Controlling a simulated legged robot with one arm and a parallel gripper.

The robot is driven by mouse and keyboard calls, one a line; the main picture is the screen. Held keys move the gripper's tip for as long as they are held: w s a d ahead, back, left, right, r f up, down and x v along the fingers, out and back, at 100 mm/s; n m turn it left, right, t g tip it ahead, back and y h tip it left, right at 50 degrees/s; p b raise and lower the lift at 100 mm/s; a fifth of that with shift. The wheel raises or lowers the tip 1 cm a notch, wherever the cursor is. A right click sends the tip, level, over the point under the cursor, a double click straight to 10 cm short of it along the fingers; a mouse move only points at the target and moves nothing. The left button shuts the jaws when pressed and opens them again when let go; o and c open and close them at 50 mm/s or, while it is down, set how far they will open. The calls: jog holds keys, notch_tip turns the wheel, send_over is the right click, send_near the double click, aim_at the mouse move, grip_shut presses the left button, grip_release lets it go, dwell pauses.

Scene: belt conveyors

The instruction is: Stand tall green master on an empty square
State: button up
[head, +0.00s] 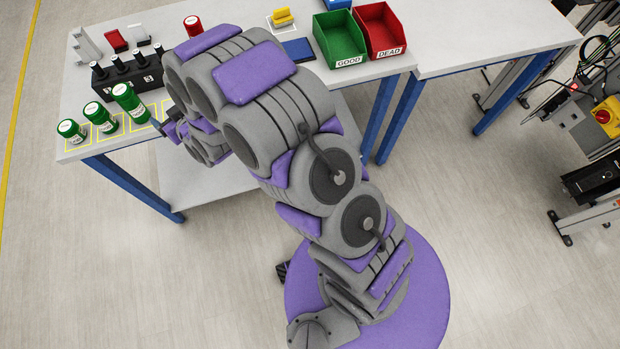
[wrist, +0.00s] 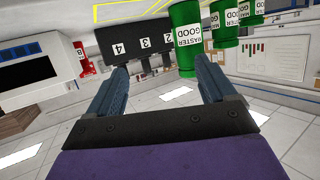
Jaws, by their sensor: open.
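Three green masters with white tops stand in a row on the table's left part in the head view: a short one (head: 72,132), a middle one (head: 102,119) and the tall green master (head: 131,104) at the right end. Yellow square outlines mark the tabletop around them; my arm partly hides the area to their right. In the wrist view, which looks upside down, the nearest green master (wrist: 187,38) reads "MASTER GOOD" and appears beyond my right finger. My gripper (wrist: 159,68) is open with nothing between its fingers. In the head view it is mostly hidden by my arm.
A black numbered block (head: 118,73) with several black pegs stands behind the masters. A red cylinder (head: 193,27) stands behind my arm. A green GOOD bin (head: 341,40) and a red DEAD bin (head: 380,31) stand further right. The right table is mostly clear.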

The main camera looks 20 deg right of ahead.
jog(key=s+d+r+m+g+h, duration=0.1)
jog(key=s+d+r+g+h, duration=0.1)
jog(key=s+d+r+g, duration=0.45)
jog(key=s+d+r+m+g+h, duration=0.1)
jog(key=s+d+r+h, duration=0.25)
jog(key=s+d, duration=0.7)
jog(key=s+d+r+m+g, duration=0.1)
jog(key=s+d+r+g, duration=0.1)
jog(key=s, duration=0.6)
jog(key=s+d+r+m+g, duration=0.1)
jog(key=s+d+r+g, duration=0.2)
jog(key=s, duration=0.6)
jog(key=s+d+r+g, duration=0.2)
jog(key=s+d, duration=0.4)
jog(key=s, duration=0.3)
jog(key=shift+d+r+m+h, duration=0.2)
jog(key=shift+m+h, duration=0.2)
jog(key=shift+h, duration=0.05)
